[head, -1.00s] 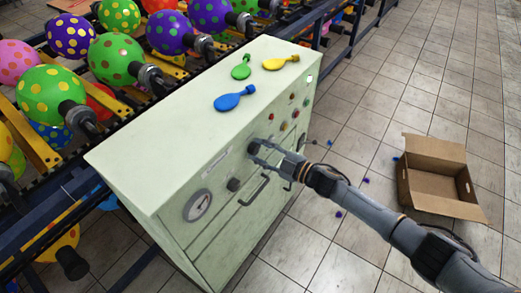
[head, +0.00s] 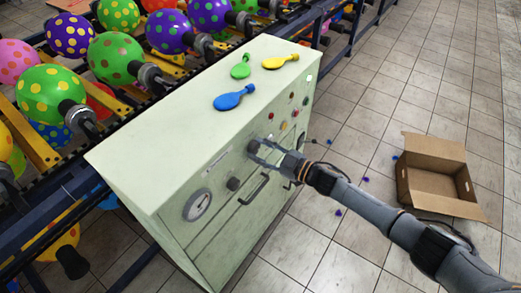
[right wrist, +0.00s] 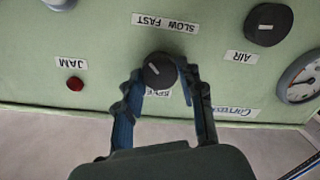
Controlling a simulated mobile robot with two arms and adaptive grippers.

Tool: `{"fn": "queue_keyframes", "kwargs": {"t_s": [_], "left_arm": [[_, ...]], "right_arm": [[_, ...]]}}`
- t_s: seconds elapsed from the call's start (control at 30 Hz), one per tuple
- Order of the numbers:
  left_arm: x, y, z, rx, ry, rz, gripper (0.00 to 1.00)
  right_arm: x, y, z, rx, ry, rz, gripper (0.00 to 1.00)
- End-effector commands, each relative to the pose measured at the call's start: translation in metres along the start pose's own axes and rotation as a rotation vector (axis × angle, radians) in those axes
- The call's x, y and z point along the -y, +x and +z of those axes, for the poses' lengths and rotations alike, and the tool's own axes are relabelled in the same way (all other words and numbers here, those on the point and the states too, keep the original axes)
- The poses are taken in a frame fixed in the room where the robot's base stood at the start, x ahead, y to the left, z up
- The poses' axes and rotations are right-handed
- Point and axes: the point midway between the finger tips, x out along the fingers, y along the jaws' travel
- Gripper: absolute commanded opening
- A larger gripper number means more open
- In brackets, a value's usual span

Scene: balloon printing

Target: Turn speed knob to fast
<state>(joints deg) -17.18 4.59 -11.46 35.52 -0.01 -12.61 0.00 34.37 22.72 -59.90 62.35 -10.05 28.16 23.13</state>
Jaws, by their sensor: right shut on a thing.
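The speed knob (right wrist: 158,70) is a round dark knob with a short white mark, on the front of the pale green cabinet. In the right wrist view it is beside an upside-down SLOW FAST label (right wrist: 165,23); a label under it is partly hidden. My right gripper (right wrist: 161,75) is shut on the knob, one finger on each side. In the head view the knob (head: 253,147) shows at the tips of my right gripper (head: 258,148). I cannot tell exactly which word the white mark points to. My left gripper is not in view.
The AIR knob (right wrist: 268,24), a gauge (right wrist: 300,78) and a red JAM light (right wrist: 75,84) are near the speed knob. Blue (head: 234,97), green (head: 240,70) and yellow (head: 281,61) flat balloons lie on the cabinet top (head: 180,140). An open cardboard box (head: 437,180) stands on the floor.

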Motion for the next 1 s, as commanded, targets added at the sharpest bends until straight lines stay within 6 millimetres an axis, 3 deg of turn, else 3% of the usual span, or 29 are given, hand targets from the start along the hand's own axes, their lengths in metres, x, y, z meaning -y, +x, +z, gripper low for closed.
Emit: {"fn": "queue_keyframes", "kwargs": {"t_s": [0.1,0.13,0.23,0.67,1.0], "left_arm": [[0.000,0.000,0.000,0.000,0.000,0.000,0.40],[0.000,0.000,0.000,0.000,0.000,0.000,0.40],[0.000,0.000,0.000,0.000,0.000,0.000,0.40],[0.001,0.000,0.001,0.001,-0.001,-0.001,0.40],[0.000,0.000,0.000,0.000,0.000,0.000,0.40]], "right_arm": [[0.000,0.000,0.000,0.001,0.002,0.001,0.07],[0.000,0.000,0.000,0.001,0.002,0.001,0.40],[0.000,0.000,0.000,0.000,0.002,0.001,0.60],[0.000,-0.009,0.002,0.003,0.001,0.001,0.61],[0.001,-0.076,0.002,0.004,0.001,0.000,0.61]]}}
